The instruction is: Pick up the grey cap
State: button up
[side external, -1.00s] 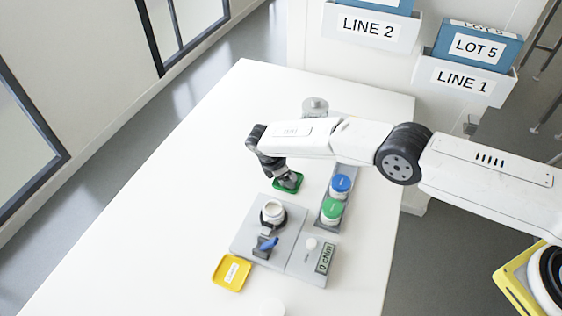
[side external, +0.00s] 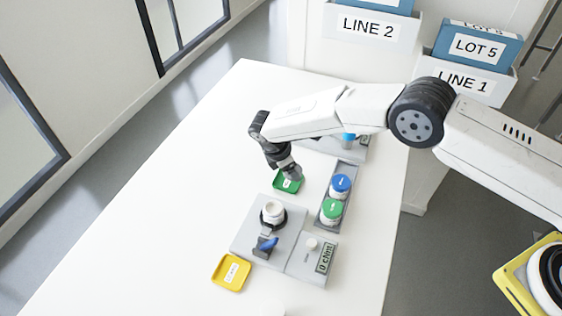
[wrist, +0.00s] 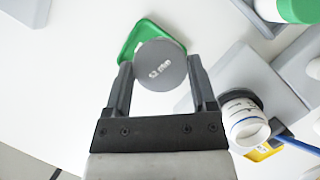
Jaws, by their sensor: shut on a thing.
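The grey cap (wrist: 160,66) is a round disc with small pale lettering on its top, held between the two fingers of my gripper (wrist: 162,82) in the wrist view. In the side view my gripper (side external: 293,172) is just above the green tray (side external: 281,187), and the cap there is hard to make out from the fingers. The green tray also shows below and behind the cap in the wrist view (wrist: 128,44). The cap appears raised off the tray.
An open white jar (side external: 271,208) sits in a holder on a grey fixture (side external: 248,234) with a blue handle. A rack beside it holds a blue-lidded jar (side external: 340,184) and a green-lidded jar (side external: 332,208). A yellow tray (side external: 219,283) lies in front. The table's left side is clear.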

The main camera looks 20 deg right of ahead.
jog(key=s+d+r, duration=0.4)
jog(key=s+r, duration=0.4)
jog(key=s, duration=0.3)
jog(key=shift+s, duration=0.25)
jog(key=shift+d, duration=0.1)
jog(key=shift+f, duration=0.1)
dwell(0.6)
jog(key=a+n, duration=0.2)
jog(key=a, duration=0.2)
jog(key=w+a+f+n+t, duration=0.1)
jog(key=a+n, duration=0.1)
jog(key=a, duration=0.3)
jog(key=w+a+n+t, duration=0.1)
jog(key=a+n, duration=0.1)
jog(key=a, duration=0.2)
jog(key=shift+a+f+n+y, duration=0.25)
jog(key=shift+n+y, duration=0.05)
jog(key=shift+f, duration=0.25)
jog(key=shift+f+t, duration=0.3)
jog(key=shift+f, duration=1.1)
